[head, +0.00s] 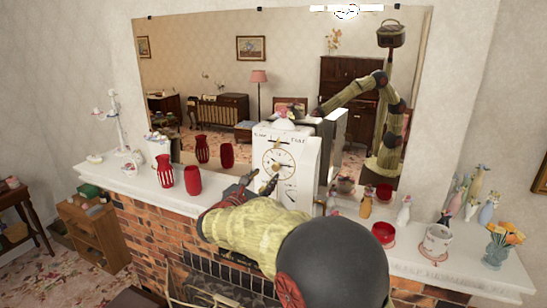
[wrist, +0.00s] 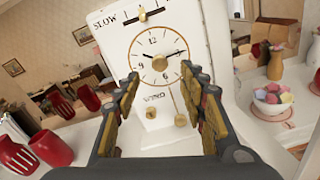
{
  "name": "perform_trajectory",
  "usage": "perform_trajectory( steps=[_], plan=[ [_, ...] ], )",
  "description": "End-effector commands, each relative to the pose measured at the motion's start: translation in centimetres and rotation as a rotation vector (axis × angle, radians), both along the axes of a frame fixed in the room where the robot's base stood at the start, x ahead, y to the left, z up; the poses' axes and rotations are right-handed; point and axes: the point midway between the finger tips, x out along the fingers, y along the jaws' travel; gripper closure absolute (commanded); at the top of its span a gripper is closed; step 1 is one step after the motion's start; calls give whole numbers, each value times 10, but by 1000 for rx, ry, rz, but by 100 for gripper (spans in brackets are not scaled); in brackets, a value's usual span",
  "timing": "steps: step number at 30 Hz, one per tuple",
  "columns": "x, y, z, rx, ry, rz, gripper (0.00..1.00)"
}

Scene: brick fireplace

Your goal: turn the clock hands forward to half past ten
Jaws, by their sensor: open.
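The white clock (head: 301,156) stands upright on the mantel in front of the mirror. Its round cream dial with a gold ring (wrist: 146,72) faces me in the wrist view.
A slow lever (wrist: 143,14) is above the dial; small knobs (wrist: 181,120) are below it. Red vases (head: 193,180) stand left on the mantel (head: 125,183). Red pots (head: 383,236), small vases and a flower vase (head: 497,252) stand right. The mirror (head: 200,60) is behind.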

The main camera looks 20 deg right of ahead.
Motion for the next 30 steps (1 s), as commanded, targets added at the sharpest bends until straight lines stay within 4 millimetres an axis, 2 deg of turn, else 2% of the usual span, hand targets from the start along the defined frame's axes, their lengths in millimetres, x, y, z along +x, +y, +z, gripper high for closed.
perform_trajectory(
  steps=[1, 7, 12, 16, 30],
  plan=[
    [2, -3, 7, -17, 25, -2, 58],
    [7, -9, 1, -107, 117, 6, 58],
    [9, -8, -11, -220, 198, 27, 58],
    [13, -11, -9, -256, 215, 27, 58],
    [57, -56, -9, -256, 215, 28, 58]
  ],
)
